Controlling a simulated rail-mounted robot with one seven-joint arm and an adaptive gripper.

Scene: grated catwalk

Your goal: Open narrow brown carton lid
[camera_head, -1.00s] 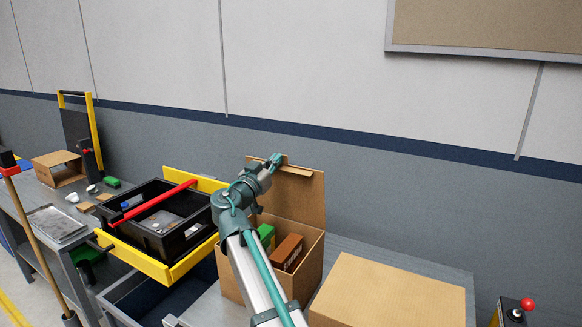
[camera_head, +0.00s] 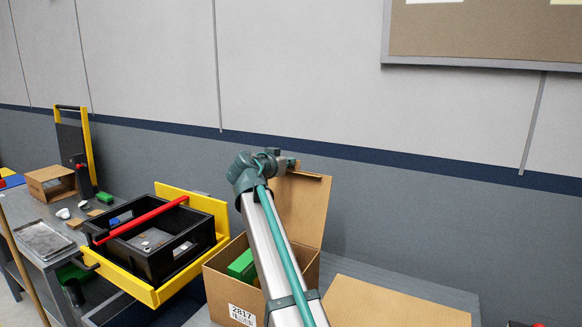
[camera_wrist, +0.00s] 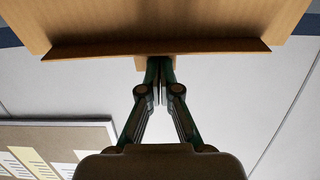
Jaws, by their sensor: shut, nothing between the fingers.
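The narrow brown carton (camera_head: 222,293) stands on the grey bench, with a label reading 2817 on its front. Its lid (camera_head: 312,212) is raised, standing about upright at the back, and the carton's top is open. A green block (camera_head: 241,264) shows inside; my arm hides part of the interior. My gripper (camera_head: 290,162) is at the lid's top edge. In the wrist view the gripper's fingers (camera_wrist: 160,64) are together and empty, their tips at the folded lip of the lid (camera_wrist: 215,46). I cannot tell whether they touch it.
A closed brown carton (camera_head: 385,305) stands to the right. A black bin (camera_head: 160,262) with a red bar sits in a yellow frame (camera_head: 205,205) to the left. Further left are a small open carton (camera_head: 50,184) and a metal tray (camera_head: 43,240). The wall is behind.

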